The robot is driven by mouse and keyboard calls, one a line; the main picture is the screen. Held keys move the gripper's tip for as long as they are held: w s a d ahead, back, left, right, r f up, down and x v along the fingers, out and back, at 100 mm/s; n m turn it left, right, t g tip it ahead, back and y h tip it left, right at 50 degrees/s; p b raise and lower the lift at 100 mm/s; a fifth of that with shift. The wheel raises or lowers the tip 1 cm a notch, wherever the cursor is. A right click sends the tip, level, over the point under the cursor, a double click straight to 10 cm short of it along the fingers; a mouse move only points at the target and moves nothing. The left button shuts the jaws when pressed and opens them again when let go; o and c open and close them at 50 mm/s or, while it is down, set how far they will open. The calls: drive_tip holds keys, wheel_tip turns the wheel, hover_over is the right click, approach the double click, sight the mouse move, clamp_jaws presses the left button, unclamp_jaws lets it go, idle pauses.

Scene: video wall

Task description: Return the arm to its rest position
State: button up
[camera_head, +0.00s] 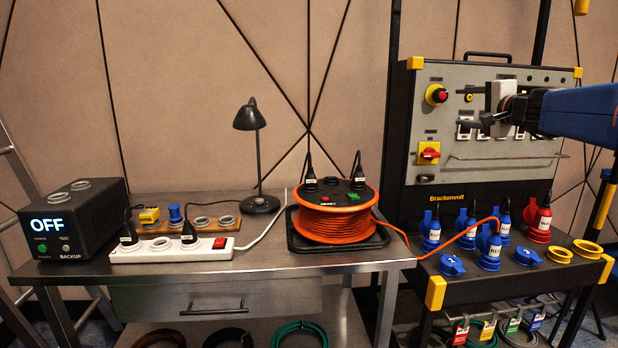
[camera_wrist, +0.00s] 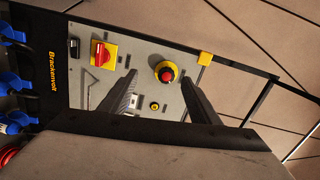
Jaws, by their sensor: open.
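My gripper (camera_head: 490,119) is at the right in the head view, at the end of my blue arm, in front of the upper part of the grey control panel (camera_head: 460,100). In the wrist view my gripper (camera_wrist: 158,78) shows two dark fingers spread apart with nothing between them. Beyond them are the panel's red emergency button on a yellow base (camera_wrist: 166,71) and the red rotary switch (camera_wrist: 102,54). My arm and gripper hide part of the panel's right side in the head view.
A bench with blue and red plugs (camera_head: 490,250) stands below the panel. The metal table (camera_head: 250,262) holds an orange cable reel (camera_head: 335,220), a white power strip (camera_head: 165,256), a black lamp (camera_head: 250,120) and a backup unit (camera_head: 70,220).

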drive_tip(key=s+a+f+n+g+y, duration=0.3)
drive_tip(key=s+a+f+n+g, duration=0.6)
drive_tip(key=s+a+f, duration=1.15)
drive_tip(key=s+d+f+n+g+h, duration=0.1)
drive_tip(key=s+f+n+g+h, duration=0.2)
drive_tip(key=s+f, duration=1.7)
drive_tip(key=n+h, duration=0.1)
drive_tip(key=n, duration=0.2)
drive_tip(key=shift+s+f+n+g+h, duration=0.15)
drive_tip(key=shift+s+n+g+h, duration=0.15)
drive_tip(key=shift+s, duration=0.1)
drive_tip(key=shift+d, duration=0.1)
